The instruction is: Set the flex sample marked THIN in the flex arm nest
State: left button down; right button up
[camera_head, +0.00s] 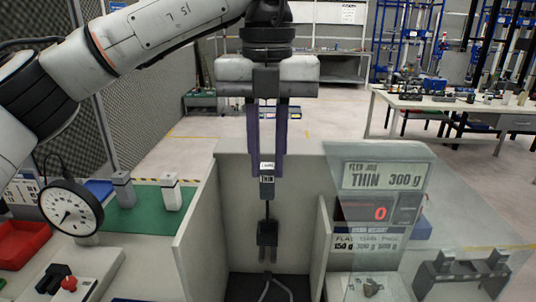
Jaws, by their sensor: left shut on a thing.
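My left gripper (267,172) points down in the middle of the view, its two purple fingers shut on the top block of a flex sample. The sample (267,234) hangs upright, a dark block above and below joined by a thin stem, with two short prongs underneath. A small white label sits at its top, too small to read. It hangs inside a grey walled bay (208,228), above a dark floor (240,290) with a curved grey piece (280,287). I cannot tell for sure which part is the flex arm nest. My right gripper is not in view.
Two grey-and-white blocks (172,194) (123,190) stand on a green mat at left, beside a dial gauge (72,207) and red tray (22,240). At right, a sign (385,176) reads THIN 300 g above a red 0 display (372,213). A grey fixture (460,270) stands lower right.

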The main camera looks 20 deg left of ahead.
aim_at(268, 187)
pick_arm(q)
jog(key=shift+w, duration=0.15)
notch_tip(268, 187, down, 5)
jog(key=b, duration=0.3)
jog(key=shift+b, duration=0.35)
jog(key=shift+f+b, duration=0.3)
jog(key=shift+f, duration=0.1)
jog(key=shift+p, duration=0.3)
dwell(0.9)
jog(key=shift+f+b, duration=1.2)
jog(key=shift+f, duration=0.4)
jog(key=c, duration=1.5)
grip_release()
jog(key=shift+c, duration=0.2)
notch_tip(268, 187, up, 10)
jog(key=shift+r+p, duration=0.15)
jog(key=shift+p, duration=0.8)
